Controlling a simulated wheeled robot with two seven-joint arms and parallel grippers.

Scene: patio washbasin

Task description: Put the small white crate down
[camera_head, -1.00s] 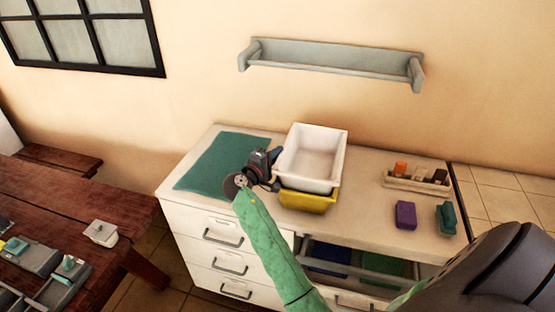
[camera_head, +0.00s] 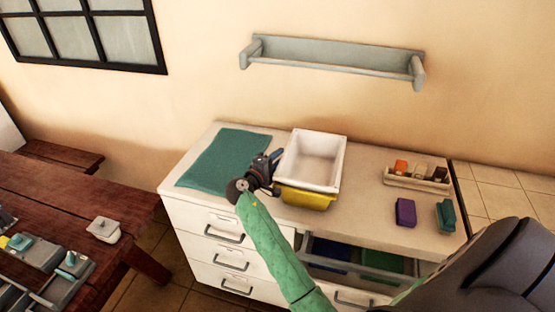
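The small white crate (camera_head: 313,158) is an open, empty tub over a yellow crate (camera_head: 307,197) on the counter, and covers most of it. From this angle it seems to rest in or on the yellow crate; I cannot tell if it bears its full weight there. My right gripper (camera_head: 277,160) is at the white crate's left wall, its fingers close to or on the rim. The fingers are too small and dark to tell whether they grip. My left gripper is not in view.
A teal mat (camera_head: 225,160) lies left of the crates. An open drawer (camera_head: 360,260) juts out below. A wall shelf (camera_head: 333,62) hangs above.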

